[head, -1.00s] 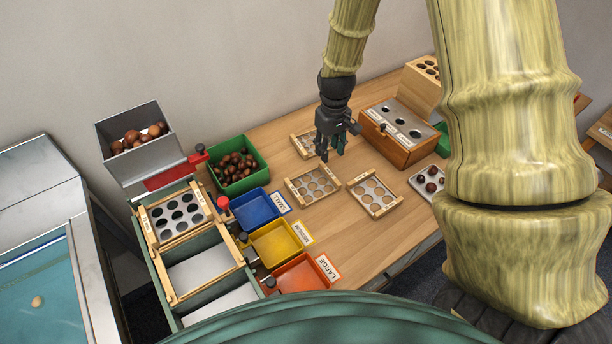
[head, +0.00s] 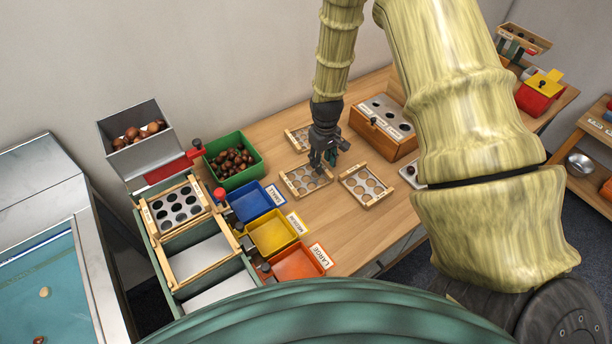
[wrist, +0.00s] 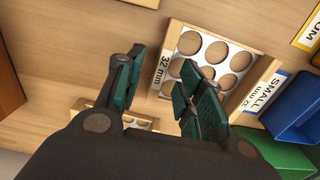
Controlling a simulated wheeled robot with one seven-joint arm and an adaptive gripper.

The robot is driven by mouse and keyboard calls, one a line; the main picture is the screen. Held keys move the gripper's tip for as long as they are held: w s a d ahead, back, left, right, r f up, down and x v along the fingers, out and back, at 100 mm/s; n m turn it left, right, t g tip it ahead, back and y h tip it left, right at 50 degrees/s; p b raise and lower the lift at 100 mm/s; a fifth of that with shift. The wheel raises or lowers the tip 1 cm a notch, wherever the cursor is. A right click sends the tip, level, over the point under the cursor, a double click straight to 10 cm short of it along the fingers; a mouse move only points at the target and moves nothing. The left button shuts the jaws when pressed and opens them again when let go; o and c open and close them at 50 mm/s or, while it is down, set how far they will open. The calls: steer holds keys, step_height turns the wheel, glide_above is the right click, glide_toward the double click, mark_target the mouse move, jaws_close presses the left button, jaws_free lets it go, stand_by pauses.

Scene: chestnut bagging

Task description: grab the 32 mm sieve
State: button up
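The 32 mm sieve (head: 308,183) is a light wooden frame around a pale plate with several large round holes. It lies flat on the wooden table. In the wrist view, the sieve (wrist: 215,56) shows a "32 mm" label on its near wooden bar. My gripper (head: 324,163) is above the sieve's back right part in the head view. In the wrist view, my gripper (wrist: 160,75) has its fingers spread apart with nothing between them, and a finger overlaps the sieve's edge. I cannot tell the exact height gap.
Another sieve (head: 367,186) lies to the right, and one more (head: 297,138) lies behind. A wooden box with a holed top (head: 383,131) stands at the back right. Blue (head: 248,203), yellow (head: 272,232) and red (head: 297,265) bins and a green chestnut bin (head: 234,160) stand left.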

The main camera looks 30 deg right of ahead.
steer(key=shift+f, duration=0.35)
steer(key=shift+s+f, duration=0.15)
steer(key=shift+s, duration=0.05)
steer(key=shift+w+f, duration=0.1)
steer(key=shift+c, duration=0.5)
jaws_close()
